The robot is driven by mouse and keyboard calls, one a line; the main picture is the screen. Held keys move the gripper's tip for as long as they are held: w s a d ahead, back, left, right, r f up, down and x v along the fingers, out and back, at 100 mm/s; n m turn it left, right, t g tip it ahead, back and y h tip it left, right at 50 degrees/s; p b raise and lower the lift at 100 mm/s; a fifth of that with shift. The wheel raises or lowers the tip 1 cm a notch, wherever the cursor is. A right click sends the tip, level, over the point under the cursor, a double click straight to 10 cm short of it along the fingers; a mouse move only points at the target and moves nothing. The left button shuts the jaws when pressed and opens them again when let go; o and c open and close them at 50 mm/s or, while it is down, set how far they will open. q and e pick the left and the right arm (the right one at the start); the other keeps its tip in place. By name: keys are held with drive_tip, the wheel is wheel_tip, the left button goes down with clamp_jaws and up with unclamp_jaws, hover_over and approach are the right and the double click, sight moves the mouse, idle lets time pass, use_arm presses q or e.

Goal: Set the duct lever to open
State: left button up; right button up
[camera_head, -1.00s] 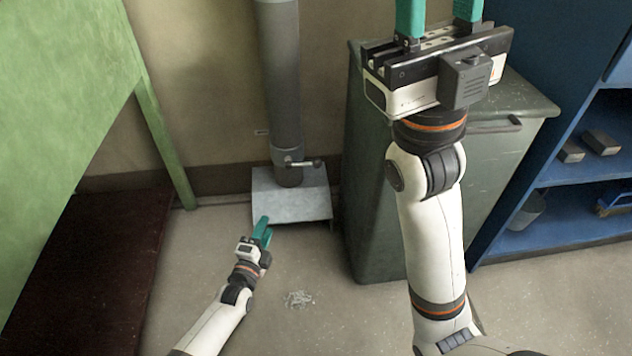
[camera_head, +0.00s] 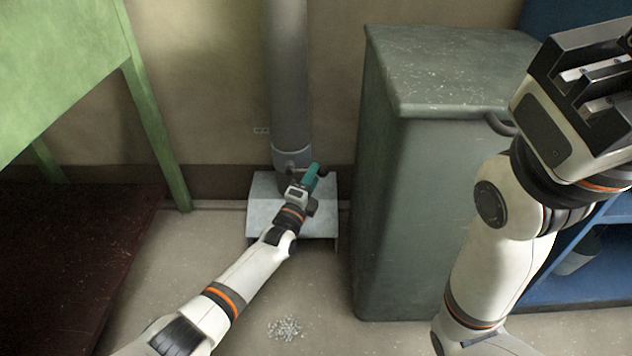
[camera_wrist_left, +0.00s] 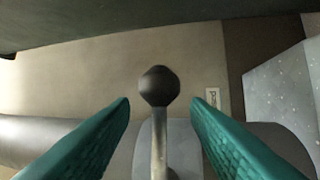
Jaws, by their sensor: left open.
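The grey duct (camera_head: 289,80) runs down the wall to a pale metal hood (camera_head: 262,215) at the floor. In the left wrist view, the duct lever is a thin metal rod (camera_wrist_left: 159,150) with a dark round knob (camera_wrist_left: 159,86). My left gripper (camera_head: 312,175) is open at the duct's lower collar (camera_head: 291,157) and hides the lever in the head view. In the left wrist view, its two teal fingers stand either side of the lever, with a gap on each side. My right gripper (camera_head: 585,105) is at the right edge, its fingers out of frame.
A small white label (camera_wrist_left: 212,98) with marks shows beyond the right finger. A dark green cabinet (camera_head: 430,200) stands right of the duct. A green panel on legs (camera_head: 60,70) is at left, blue shelving (camera_head: 560,285) at right. Pale scraps (camera_head: 285,329) lie on the floor.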

use_arm(q)
drive_tip(key=shift+b+x, duration=0.65)
drive_tip(key=shift+x, duration=0.6)
drive_tip(key=shift+c, duration=0.4)
clamp_jaws()
